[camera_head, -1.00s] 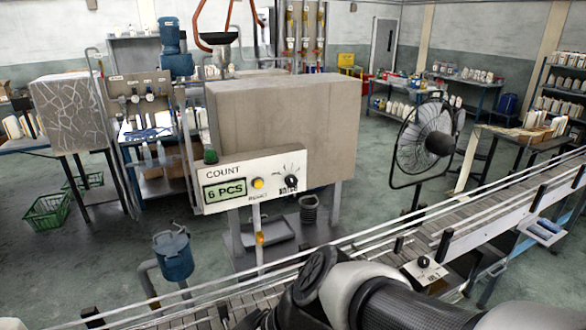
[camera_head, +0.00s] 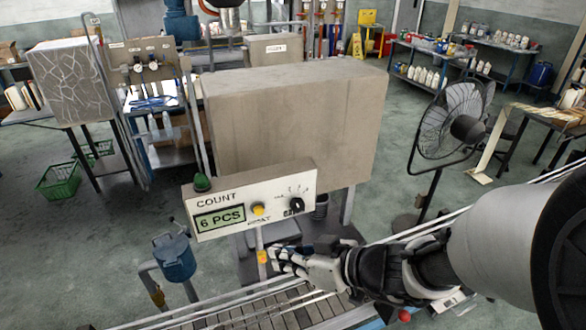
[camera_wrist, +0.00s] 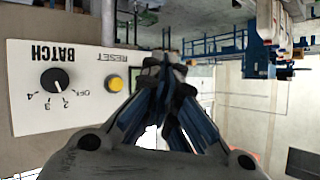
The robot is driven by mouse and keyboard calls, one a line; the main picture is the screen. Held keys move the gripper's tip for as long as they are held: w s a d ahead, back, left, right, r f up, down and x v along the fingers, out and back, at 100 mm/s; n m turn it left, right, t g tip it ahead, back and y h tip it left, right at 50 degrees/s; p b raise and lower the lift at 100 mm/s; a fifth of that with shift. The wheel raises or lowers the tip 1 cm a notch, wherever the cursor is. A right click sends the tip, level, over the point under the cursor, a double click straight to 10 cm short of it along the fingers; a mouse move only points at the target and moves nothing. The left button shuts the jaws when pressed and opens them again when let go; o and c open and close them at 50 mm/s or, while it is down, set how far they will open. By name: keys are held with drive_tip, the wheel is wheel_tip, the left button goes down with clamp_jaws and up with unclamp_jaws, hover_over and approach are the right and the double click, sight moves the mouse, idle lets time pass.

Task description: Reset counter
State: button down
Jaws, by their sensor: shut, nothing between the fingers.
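The counter panel (camera_head: 215,232) is a white box face marked COUNT, with a green display (camera_head: 219,219) reading 6 PCS. A yellow reset button (camera_head: 258,209) sits beside the display, and a black batch knob (camera_head: 297,205) is to its right. My gripper (camera_head: 277,256) is below and in front of the panel, apart from the button. In the wrist view, upside down, the yellow button (camera_wrist: 114,83) is left of my gripper's closed fingertips (camera_wrist: 163,62), and the batch knob (camera_wrist: 54,80) is farther left. The fingers are shut and empty.
A large grey-beige box (camera_head: 295,125) stands behind the panel. A green dome (camera_head: 202,183) sits on the panel's top left. The conveyor (camera_head: 290,310) runs below my arm. A blue canister (camera_head: 175,256) is at left and a black fan (camera_head: 450,130) at right.

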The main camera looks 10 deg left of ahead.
sight(259, 210)
drive_tip(key=shift+s+a, duration=0.1)
drive_tip(key=shift+s, duration=0.05)
drive_tip(key=w+a+p, duration=0.2)
drive_tip(key=w+a, duration=0.2)
drive_tip(key=w, duration=0.3)
drive_tip(key=shift+w+a, duration=0.3)
drive_tip(key=shift+w, duration=0.05)
drive_tip(key=shift+w+a+f+b, duration=0.15)
drive_tip(key=shift+w+b, duration=0.1)
drive_tip(key=shift+b, duration=0.35)
idle(1.1)
drive_tip(key=shift+w+r, duration=0.1)
drive_tip(key=shift+r, duration=0.1)
